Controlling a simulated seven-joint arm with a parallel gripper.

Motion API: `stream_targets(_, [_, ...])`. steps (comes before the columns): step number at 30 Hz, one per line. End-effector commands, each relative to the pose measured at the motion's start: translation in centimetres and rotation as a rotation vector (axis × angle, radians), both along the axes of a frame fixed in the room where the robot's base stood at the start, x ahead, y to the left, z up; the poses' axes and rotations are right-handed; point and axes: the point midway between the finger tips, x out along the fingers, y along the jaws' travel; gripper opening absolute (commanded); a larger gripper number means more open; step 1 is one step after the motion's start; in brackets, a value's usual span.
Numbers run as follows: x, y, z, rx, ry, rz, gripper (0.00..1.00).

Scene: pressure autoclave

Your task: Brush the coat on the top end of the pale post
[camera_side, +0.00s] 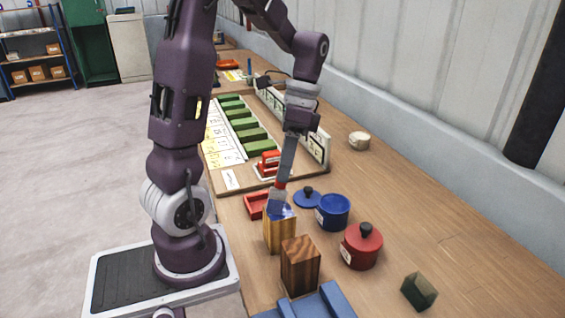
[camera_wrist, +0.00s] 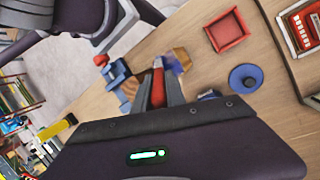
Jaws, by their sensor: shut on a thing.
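My gripper (camera_side: 284,178) points down and is shut on a brush with a red handle (camera_side: 281,187). The brush's pale lower end is at the top of the pale post (camera_side: 279,236), apparently touching it. The post stands upright, and blue coat (camera_side: 283,211) shows on its top end; how evenly it covers is hard to tell. In the wrist view the red brush (camera_wrist: 158,74) sits between my fingers, with the blue top (camera_wrist: 174,63) beside it. An open blue pot (camera_side: 333,213) stands right of the post, its blue lid (camera_side: 307,199) lying behind it.
A dark striped post (camera_side: 300,268) stands just in front, near a blue rack (camera_side: 320,304). A lidded red pot (camera_side: 361,248) and green block (camera_side: 419,292) are to the right. A red tray (camera_wrist: 227,32) lies behind the pale post. The right side of the bench is mostly clear.

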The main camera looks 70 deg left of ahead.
Motion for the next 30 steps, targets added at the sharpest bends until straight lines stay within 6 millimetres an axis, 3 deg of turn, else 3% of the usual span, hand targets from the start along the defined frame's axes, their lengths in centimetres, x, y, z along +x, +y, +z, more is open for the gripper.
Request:
stream_targets(11, [0.0,3.2,0.2,0.002,-0.001,0.002,0.00])
stream_targets(14, [0.1,3.2,2.3,0.005,-0.006,0.002,0.00])
stream_targets(30, [0.0,3.1,7.0,0.001,-0.001,0.003,0.00])
